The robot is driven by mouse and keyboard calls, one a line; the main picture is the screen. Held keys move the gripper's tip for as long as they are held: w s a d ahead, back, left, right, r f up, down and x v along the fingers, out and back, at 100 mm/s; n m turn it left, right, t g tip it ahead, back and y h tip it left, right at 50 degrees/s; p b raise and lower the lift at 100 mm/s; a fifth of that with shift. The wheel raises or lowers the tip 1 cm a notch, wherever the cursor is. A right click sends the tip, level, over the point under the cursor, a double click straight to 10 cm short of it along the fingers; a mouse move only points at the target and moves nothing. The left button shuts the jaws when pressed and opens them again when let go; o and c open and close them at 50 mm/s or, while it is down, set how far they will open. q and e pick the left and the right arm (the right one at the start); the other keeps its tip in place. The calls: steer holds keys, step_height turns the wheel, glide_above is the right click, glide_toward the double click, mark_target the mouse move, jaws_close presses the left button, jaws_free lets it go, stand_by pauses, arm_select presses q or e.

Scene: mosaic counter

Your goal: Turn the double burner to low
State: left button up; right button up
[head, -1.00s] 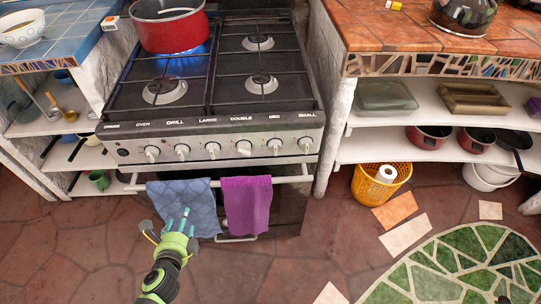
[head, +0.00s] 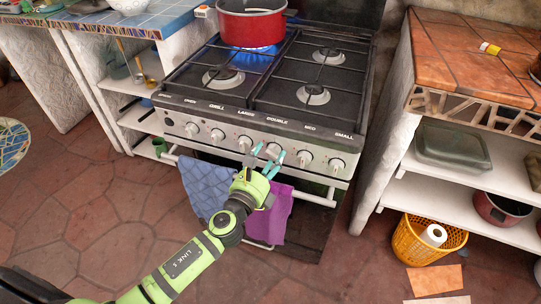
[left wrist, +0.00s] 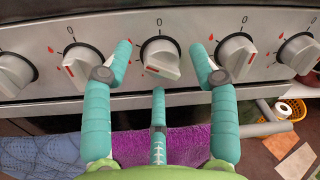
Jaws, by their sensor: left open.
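The double burner knob (head: 273,151) is on the stove's front panel, under the DOUBLE label. It also shows at the centre of the left wrist view (left wrist: 161,58), with a 0 above it and red marks at its left. Its grip bar sits at a different angle from its neighbours' bars. My left gripper (head: 268,158) is open in front of the panel. In the left wrist view its teal outer fingers (left wrist: 160,66) are on either side of this knob, and a middle finger is below it. I cannot tell whether they touch it. My right gripper is not in view.
Other knobs sit close on both sides, including the MED knob (head: 304,158) and LARGE knob (head: 244,143). A red pot (head: 252,28) stands over a blue flame. Blue and purple towels (head: 275,220) hang on the rail below. A yellow basket (head: 415,243) stands right.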

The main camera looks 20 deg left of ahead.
arm_select(q)
steer(key=shift+w, duration=0.45)
steer(key=shift+d, duration=0.1)
steer(key=c, duration=1.1)
